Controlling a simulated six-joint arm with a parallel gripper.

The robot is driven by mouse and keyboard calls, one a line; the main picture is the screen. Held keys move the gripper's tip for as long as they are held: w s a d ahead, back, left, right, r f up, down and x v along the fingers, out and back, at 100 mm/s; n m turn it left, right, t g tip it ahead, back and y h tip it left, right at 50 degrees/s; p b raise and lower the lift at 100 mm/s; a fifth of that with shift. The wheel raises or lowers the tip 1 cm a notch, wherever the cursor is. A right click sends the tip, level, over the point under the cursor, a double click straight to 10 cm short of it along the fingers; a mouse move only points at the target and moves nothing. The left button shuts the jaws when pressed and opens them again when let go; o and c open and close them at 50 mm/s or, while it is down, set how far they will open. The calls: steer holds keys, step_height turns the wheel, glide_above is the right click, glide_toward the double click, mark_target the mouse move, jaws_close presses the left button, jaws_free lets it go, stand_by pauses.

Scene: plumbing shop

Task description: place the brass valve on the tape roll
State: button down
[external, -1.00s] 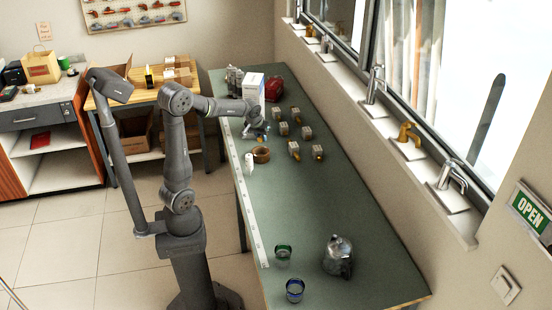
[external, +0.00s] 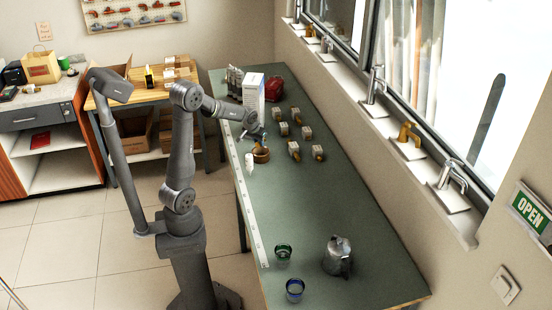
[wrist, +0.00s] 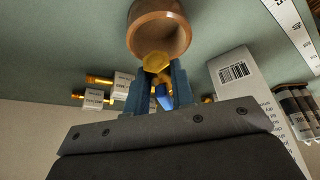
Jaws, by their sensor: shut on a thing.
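The brass valve (wrist: 156,62), with a yellow hex end and a blue part, is between the fingers of my gripper (wrist: 162,88) in the wrist view. My gripper is shut on it. The tape roll (wrist: 158,12) is a brown ring right by the valve's hex end. In the external view the tape roll (external: 261,156) sits near the table's left edge, with my gripper (external: 257,140) just above it. The valve is mostly hidden there. I cannot tell whether valve and roll touch.
Several small boxes with brass fittings (external: 293,149) stand right of the roll. A tall white box (external: 253,92) and dark cylinders (external: 235,78) are behind my gripper. A small white object (external: 249,165) stands left of the roll. The table's middle (external: 315,210) is clear.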

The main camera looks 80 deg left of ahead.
mark_target(259, 153)
steer(key=shift+a+f, duration=0.15)
steer(key=shift+a, duration=0.05)
steer(key=shift+f, duration=1.95)
steer(key=shift+f, duration=0.15)
steer(key=c, duration=1.2)
jaws_free()
steer(key=shift+c, duration=0.2)
steer(key=shift+r, duration=0.25)
steer(key=v, duration=1.2)
